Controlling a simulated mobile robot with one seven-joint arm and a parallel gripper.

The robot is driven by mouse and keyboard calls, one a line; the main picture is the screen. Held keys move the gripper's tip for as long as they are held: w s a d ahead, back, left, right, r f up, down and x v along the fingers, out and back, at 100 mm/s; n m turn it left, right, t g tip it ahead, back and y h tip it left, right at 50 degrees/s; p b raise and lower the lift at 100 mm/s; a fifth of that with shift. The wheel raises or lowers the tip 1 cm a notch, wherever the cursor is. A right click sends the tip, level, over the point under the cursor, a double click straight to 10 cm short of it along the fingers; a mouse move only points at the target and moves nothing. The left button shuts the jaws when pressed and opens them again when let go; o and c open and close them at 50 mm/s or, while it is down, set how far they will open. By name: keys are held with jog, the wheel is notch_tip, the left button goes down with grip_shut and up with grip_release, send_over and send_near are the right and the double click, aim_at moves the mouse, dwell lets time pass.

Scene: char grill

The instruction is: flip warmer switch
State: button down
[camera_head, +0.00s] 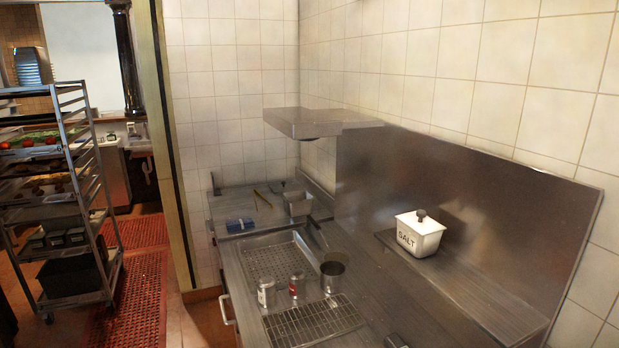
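The food warmer appears to be the flat metal hood (310,122) fixed at the wall above the counter, with a short dark round part under it. I cannot make out a switch on it at this size. Below it is a perforated metal pan (272,262) set in the steel counter. My gripper is not in view.
A white salt box (419,234) sits on a steel ledge at right. Two small cans, a metal pot (332,277) and a wire rack (312,321) crowd the counter. A blue packet (240,225) lies behind. A tray cart (75,215) stands left by red floor mats (138,300).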

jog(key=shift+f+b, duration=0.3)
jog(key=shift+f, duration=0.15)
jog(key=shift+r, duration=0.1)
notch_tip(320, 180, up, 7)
jog(key=p, duration=0.7)
jog(key=shift+p, duration=0.35)
